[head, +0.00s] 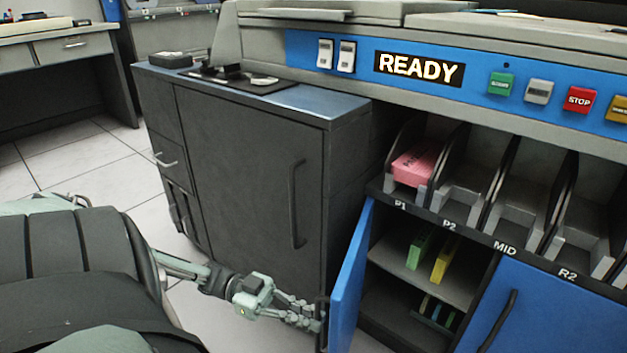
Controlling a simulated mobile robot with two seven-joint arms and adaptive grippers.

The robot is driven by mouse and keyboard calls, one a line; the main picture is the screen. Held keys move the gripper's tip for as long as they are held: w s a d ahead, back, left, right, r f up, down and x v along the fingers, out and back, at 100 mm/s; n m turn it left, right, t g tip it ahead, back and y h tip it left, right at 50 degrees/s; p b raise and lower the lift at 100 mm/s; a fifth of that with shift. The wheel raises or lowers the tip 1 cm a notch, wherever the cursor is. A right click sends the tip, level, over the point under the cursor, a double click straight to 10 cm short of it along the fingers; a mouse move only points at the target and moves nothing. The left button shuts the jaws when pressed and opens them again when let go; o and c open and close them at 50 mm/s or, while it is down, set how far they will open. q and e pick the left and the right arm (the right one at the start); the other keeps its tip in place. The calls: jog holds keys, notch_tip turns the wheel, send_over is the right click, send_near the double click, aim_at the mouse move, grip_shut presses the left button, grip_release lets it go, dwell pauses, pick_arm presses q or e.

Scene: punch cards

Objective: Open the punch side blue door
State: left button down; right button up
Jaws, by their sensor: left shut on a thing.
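The blue door (349,284) under the P1 and P2 slots stands swung open, seen nearly edge-on. Behind it the cabinet's shelves (412,268) show. My left gripper (318,318) is at the door's outer side, shut on its dark handle (323,309); the fingers partly hide the handle. A second blue door (535,312) with a dark handle, to the right, is shut. My right gripper is not in view.
A dark grey cabinet (252,170) stands left of the open door, close to my left arm. Green and yellow card stacks (441,260) sit on the inner shelf. A pink stack (413,167) lies in slot P1. Tiled floor (100,165) is free at the left.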

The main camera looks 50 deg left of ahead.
pick_arm(q)
jog(key=shift+w+a, duration=0.15)
jog(key=c, duration=1.8)
grip_release()
jog(key=shift+o, duration=1)
jog(key=v, duration=1.2)
